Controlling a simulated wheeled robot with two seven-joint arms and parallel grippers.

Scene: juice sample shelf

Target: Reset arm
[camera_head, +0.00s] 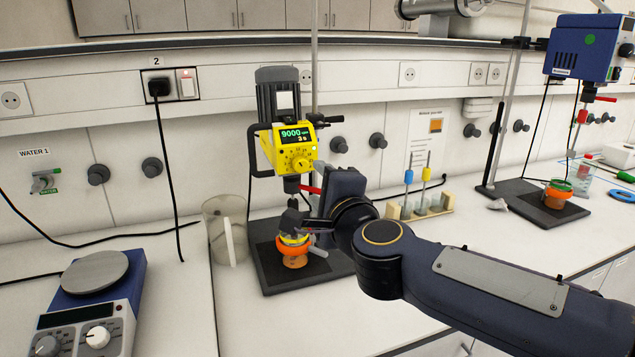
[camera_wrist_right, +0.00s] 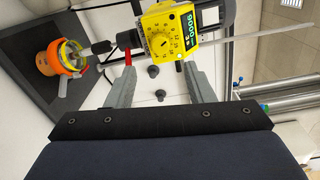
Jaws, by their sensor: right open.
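My right arm reaches in from the right in the head view. Its gripper (camera_head: 303,213) is in front of the yellow mixer (camera_head: 290,150), close to the orange-ringed cup (camera_head: 294,260) on the mixer's black base. In the right wrist view the two grey fingers (camera_wrist_right: 160,78) are spread with nothing between them. The yellow mixer (camera_wrist_right: 165,32) is beyond them, and the cup (camera_wrist_right: 47,62) with its yellow and orange rings is off to the left, apart from the fingers. The gripper partly hides the mixer's shaft in the head view. My left gripper is not in view.
A clear beaker (camera_head: 226,232) stands left of the mixer's black base (camera_head: 275,280). A hotplate (camera_head: 95,272) is at the far left. A small rack (camera_head: 420,208) and a second blue mixer (camera_head: 580,48) are to the right. The counter's front middle is clear.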

